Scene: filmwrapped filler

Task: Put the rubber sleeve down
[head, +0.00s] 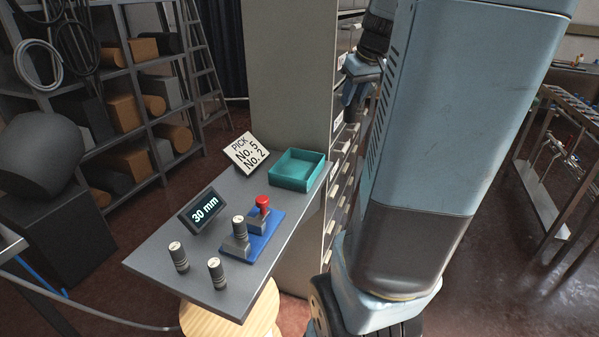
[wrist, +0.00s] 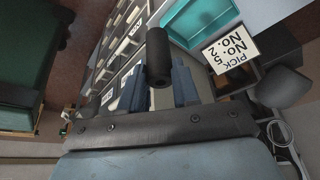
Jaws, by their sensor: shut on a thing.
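In the head view my gripper (head: 357,92) shows beside the drawer cabinet, partly hidden by my arm; I cannot make out the sleeve there. A teal open tray (head: 290,183) sits at the far end of the grey bench and looks empty in the head view. It also shows beyond the sleeve, to the right, in the wrist view (wrist: 185,38).
The bench (head: 162,262) also carries a "PICK No. 5 No. 2" sign (head: 246,153), a "30 mm" display (head: 201,210), a blue fixture (head: 264,238) with a red knob, and small metal cylinders (head: 217,272). A tall drawer cabinet (head: 290,75) stands beside the tray.

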